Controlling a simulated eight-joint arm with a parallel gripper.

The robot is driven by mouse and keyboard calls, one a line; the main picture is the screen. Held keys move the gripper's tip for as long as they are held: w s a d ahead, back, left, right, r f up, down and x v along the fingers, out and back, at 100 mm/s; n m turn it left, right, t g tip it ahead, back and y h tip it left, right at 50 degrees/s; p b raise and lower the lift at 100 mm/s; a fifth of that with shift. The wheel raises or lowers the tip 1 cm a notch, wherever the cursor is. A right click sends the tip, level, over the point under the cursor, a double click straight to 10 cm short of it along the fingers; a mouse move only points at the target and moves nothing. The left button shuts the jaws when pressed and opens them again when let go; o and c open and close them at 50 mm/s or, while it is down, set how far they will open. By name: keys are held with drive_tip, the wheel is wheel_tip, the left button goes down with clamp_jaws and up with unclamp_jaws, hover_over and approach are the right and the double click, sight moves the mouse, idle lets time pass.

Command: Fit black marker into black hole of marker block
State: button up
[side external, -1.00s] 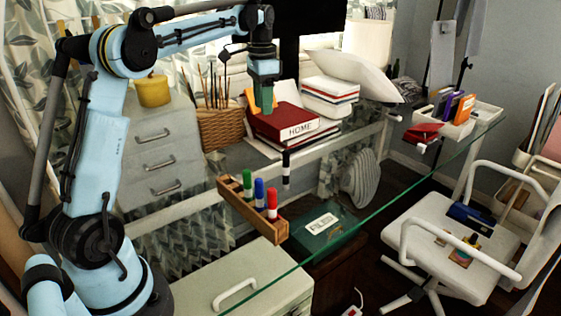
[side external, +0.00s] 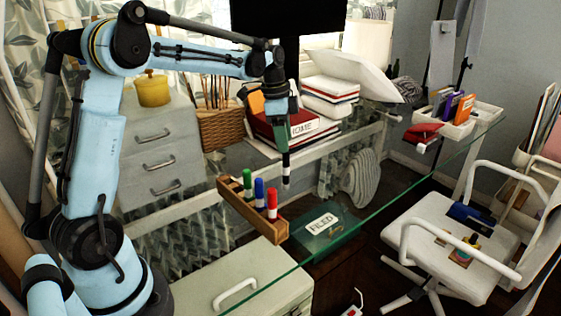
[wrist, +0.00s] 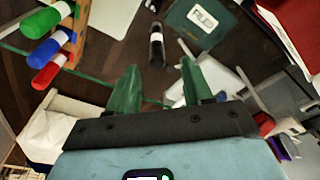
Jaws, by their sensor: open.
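The black marker (side external: 286,172), dark with a white band, stands upright on the glass desk, to the right of the marker block. It also shows in the wrist view (wrist: 156,46), ahead of the gap between my fingers. The wooden marker block (side external: 250,215) holds upright green, blue and red markers; its near edge also shows in the wrist view (wrist: 76,48) at upper left. I cannot make out the black hole. My gripper (side external: 283,147) has its green fingers open, pointing down at the marker's top. In the wrist view the fingers (wrist: 159,68) are apart with nothing gripped.
A red book (side external: 285,128) and stacked books (side external: 330,90) lie behind my gripper. A pencil basket (side external: 220,128) stands at the back left. A green box labelled FILED (side external: 325,232) shows below the glass. The desk around the marker is mostly clear.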

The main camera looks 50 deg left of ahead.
hover_over(287, 188)
drive_tip(key=f, duration=0.9)
drive_tip(key=shift+w+a, duration=0.25)
drive_tip(key=shift+a, duration=0.1)
drive_tip(key=shift+r, duration=0.1)
clamp_jaws()
